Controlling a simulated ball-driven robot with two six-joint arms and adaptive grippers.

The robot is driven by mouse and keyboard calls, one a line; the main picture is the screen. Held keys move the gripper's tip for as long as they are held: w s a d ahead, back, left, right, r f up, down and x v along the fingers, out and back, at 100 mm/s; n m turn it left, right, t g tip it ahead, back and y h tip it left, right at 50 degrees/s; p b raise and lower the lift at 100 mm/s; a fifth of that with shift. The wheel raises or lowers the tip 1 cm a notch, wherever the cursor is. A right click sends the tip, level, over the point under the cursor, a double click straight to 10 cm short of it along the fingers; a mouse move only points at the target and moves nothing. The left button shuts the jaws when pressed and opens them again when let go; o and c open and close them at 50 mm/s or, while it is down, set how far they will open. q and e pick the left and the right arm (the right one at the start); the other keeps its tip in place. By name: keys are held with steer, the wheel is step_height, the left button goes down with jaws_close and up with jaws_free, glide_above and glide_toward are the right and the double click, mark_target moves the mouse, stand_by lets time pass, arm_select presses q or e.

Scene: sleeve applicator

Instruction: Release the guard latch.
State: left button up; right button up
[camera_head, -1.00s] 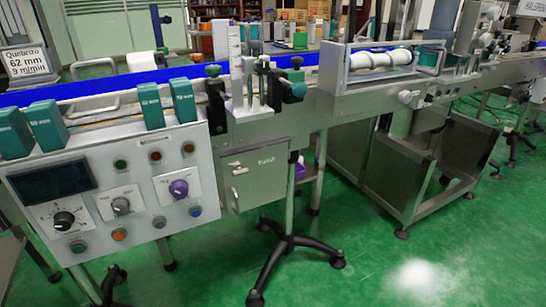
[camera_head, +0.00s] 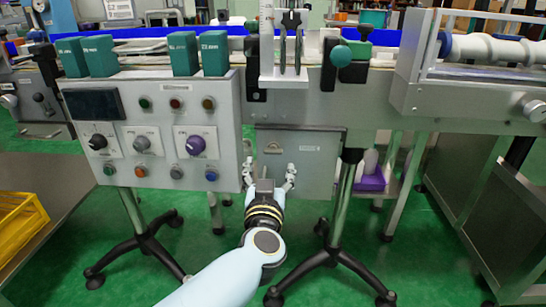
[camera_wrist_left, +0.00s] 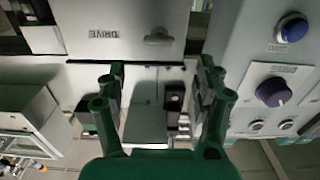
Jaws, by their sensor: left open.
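A grey door (camera_head: 320,165) hangs below the conveyor beside the control panel. A small latch-like handle (camera_head: 273,148) sits on its upper left part. In the left wrist view the door appears upside down, marked DRIVE, with the same handle (camera_wrist_left: 158,38). I cannot tell whether this handle is the guard latch. My left gripper (camera_head: 270,174) is open and empty in front of the door, just below the handle in the head view. In the left wrist view its spread fingers (camera_wrist_left: 163,78) are apart from the handle. My right gripper is not in view.
The control panel (camera_head: 160,108) with knobs and buttons is left of the door. A transparent guard (camera_head: 480,65) over a white screw, with a round knob (camera_head: 537,108), is at the right. Black-footed stands occupy the floor below. A yellow crate (camera_head: 20,222) is at lower left.

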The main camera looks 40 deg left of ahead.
mark_target(273, 151)
arm_select(q)
steer(key=b+x, duration=0.1)
steer(key=x, duration=0.4)
steer(key=shift+w+f, duration=0.15)
steer(key=shift+w, duration=0.1)
steer(key=shift+b+x, duration=0.4)
steer(key=shift+x, duration=0.6)
steer(key=shift+w+a, duration=0.25)
steer(key=shift+w, duration=0.1)
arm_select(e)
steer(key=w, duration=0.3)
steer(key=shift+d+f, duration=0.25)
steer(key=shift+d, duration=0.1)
arm_select(q)
steer(key=shift+c, duration=0.4)
steer(key=c, duration=1.1)
